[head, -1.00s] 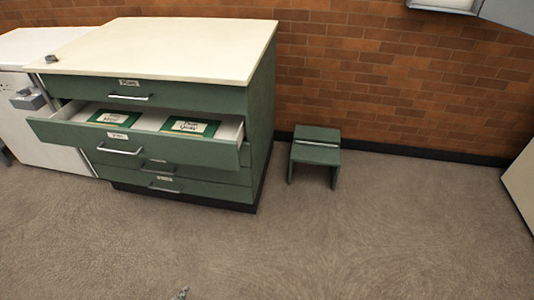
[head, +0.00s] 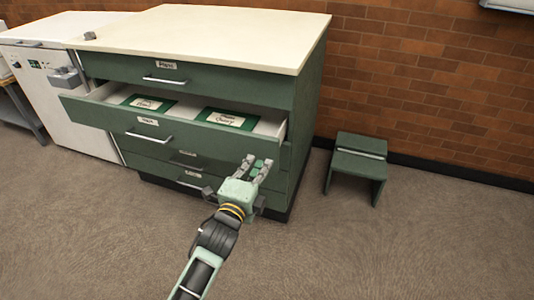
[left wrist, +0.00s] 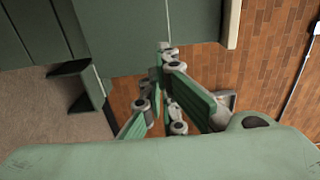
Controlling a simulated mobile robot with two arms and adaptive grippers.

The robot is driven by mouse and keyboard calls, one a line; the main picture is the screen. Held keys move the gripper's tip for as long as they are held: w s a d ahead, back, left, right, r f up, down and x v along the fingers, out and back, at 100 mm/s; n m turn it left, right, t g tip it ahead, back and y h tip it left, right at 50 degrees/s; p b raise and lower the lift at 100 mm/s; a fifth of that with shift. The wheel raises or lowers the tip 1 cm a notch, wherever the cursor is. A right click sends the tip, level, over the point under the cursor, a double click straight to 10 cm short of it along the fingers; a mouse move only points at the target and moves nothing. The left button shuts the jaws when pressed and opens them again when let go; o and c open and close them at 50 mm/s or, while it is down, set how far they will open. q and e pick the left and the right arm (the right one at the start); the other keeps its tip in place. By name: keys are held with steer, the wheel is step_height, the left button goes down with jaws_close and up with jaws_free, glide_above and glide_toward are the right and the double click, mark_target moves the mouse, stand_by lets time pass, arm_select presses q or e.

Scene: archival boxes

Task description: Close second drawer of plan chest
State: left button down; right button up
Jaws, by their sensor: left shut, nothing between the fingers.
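The green plan chest (head: 308,115) has a cream top and stands against the brick wall. Its second drawer (head: 165,127) is pulled out, and two green labelled items (head: 226,118) lie inside. The drawer's bar handle (head: 148,137) is left of the middle of its front. The other drawers look shut. My left gripper (head: 257,166) is shut and empty, near the drawer's right front corner and lower in the picture. Contact cannot be told. In the left wrist view its fingers (left wrist: 165,60) point toward a green chest surface (left wrist: 150,30).
A small green step stool (head: 357,165) stands right of the chest. A white cabinet (head: 75,95) with a control panel stands to the left. The floor in front is clear.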

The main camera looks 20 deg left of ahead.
mark_target(269, 145)
arm_select(q)
steer(key=w, duration=0.3)
steer(key=w+b, duration=0.1)
steer(key=w, duration=0.1)
steer(key=shift+w+d+f, duration=0.1)
steer(key=shift+w+d, duration=0.15)
steer(key=shift+w, duration=0.5)
arm_select(e)
steer(key=shift+w+v, duration=0.2)
steer(key=shift+v, duration=0.95)
steer(key=shift+w+v, duration=0.25)
steer(key=shift+v, duration=0.85)
steer(key=shift+r, duration=0.15)
arm_select(q)
steer(key=shift+w, duration=0.1)
